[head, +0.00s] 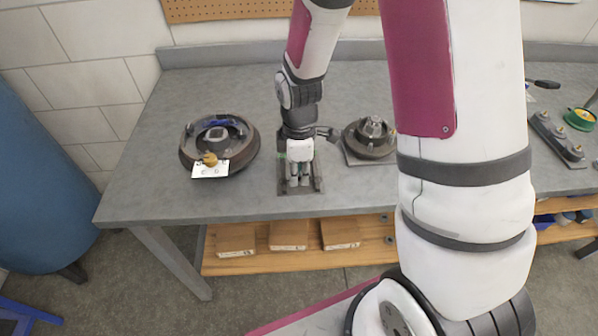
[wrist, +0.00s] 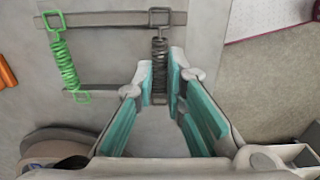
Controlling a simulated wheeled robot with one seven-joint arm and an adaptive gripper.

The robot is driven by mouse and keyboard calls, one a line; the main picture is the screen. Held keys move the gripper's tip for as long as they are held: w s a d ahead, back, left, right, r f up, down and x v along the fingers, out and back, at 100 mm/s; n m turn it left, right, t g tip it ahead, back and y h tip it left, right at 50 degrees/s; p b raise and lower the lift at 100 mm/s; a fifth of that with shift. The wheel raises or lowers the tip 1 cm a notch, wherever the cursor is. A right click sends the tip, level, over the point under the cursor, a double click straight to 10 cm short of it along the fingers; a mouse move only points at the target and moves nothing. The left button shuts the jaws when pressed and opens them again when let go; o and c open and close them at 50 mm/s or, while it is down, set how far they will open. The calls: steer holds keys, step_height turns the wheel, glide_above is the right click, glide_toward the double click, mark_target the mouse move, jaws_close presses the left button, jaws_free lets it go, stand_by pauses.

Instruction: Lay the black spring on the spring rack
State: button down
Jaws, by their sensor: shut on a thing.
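The black spring (wrist: 160,48) is a dark coil with a square end loop, seen in the wrist view. The spring rack (wrist: 105,18) has two dark parallel rails on a pale plate. The black spring lies lengthwise across the rails, with its upper loop over the far rail. I cannot tell whether it rests on them. In the head view my gripper (head: 299,180) points down over the rack plate (head: 284,187); the spring is not discernible there.
A green spring (wrist: 66,62) lies across the rails to the left. On the grey bench (head: 350,195), a round drum (head: 247,158) with a white card (head: 211,170) stands left of the rack, and a hub (head: 372,150) stands right. Boxes (head: 289,235) sit on the shelf below.

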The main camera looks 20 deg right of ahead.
steer(key=shift+f, duration=0.1)
stand_by(0.3)
steer(key=c, duration=1.6)
jaws_free()
steer(key=shift+c, duration=1.4)
steer(key=shift+r+p, duration=2.2)
steer(key=shift+r, duration=1.35)
